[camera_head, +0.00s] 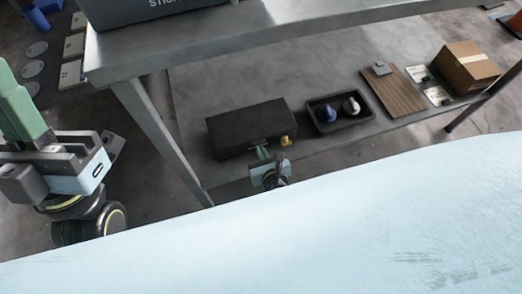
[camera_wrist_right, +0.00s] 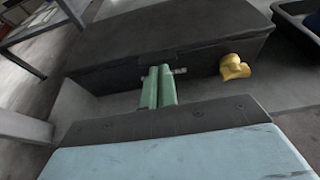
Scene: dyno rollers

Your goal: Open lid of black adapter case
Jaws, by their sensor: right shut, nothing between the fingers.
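The black adapter case (camera_head: 250,123) lies on the lower shelf of the metal bench, and its lid looks closed. In the right wrist view the case (camera_wrist_right: 160,35) fills the upper part, with a small metal latch (camera_wrist_right: 180,71) on its front. My right gripper (camera_head: 263,153) is at the front of the case. In the wrist view its green fingers (camera_wrist_right: 159,72) are together and empty, with their tips close to the latch; I cannot tell whether they touch it. My left gripper (camera_head: 20,112) is at the left of the head view, away from the case; its fingertips are not clearly shown.
A yellow object (camera_head: 286,140) sits at the case's front right; it shows in the wrist view (camera_wrist_right: 234,68). A black tray (camera_head: 313,105), a wooden board (camera_head: 398,94) and a cardboard box (camera_head: 466,66) stand farther right. The bench top (camera_head: 200,45) overhangs the shelf, and a leg stands left.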

